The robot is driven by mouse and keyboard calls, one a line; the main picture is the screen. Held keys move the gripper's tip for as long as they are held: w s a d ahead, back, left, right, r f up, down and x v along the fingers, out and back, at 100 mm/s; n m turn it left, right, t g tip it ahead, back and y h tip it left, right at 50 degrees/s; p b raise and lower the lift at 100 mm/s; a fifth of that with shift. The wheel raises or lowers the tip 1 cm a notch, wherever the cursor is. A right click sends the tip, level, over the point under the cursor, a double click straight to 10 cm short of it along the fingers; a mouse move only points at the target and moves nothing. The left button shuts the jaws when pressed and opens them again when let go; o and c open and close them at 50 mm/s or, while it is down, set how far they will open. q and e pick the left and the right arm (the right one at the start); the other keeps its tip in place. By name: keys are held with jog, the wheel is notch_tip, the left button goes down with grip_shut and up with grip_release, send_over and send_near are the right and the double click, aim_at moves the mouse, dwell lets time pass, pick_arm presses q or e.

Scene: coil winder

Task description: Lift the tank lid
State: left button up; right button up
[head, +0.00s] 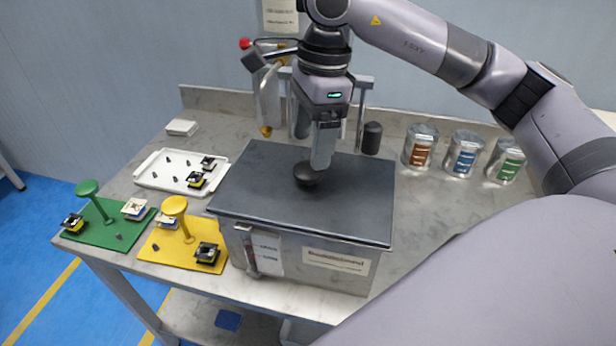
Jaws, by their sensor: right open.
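The tank (300,262) is a grey metal box with labels on its front, standing on the bench. Its dark flat lid (350,205) lies on top and covers it. A round black knob (306,176) sits near the middle of the lid. My right gripper (321,162) points down from above at the knob, just behind and to its right in the picture. It is open; one finger hides most of the other, and I cannot tell whether it touches the knob. My left gripper is not in view.
A white tray (150,178) with small parts, a green mat (105,236) and a yellow mat (163,254) with stands lie left. Three cans, orange-labelled (420,150), blue-labelled (463,157) and green-labelled (505,164), stand right. A metal frame stands behind the tank.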

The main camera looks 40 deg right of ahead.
aim_at(309, 170)
jog(key=f, duration=0.5)
jog(key=shift+s+a+p, duration=0.3)
jog(key=shift+a, duration=0.1)
jog(key=c, duration=1.2)
jog(key=shift+c, duration=0.9)
jog(key=shift+r, duration=0.15)
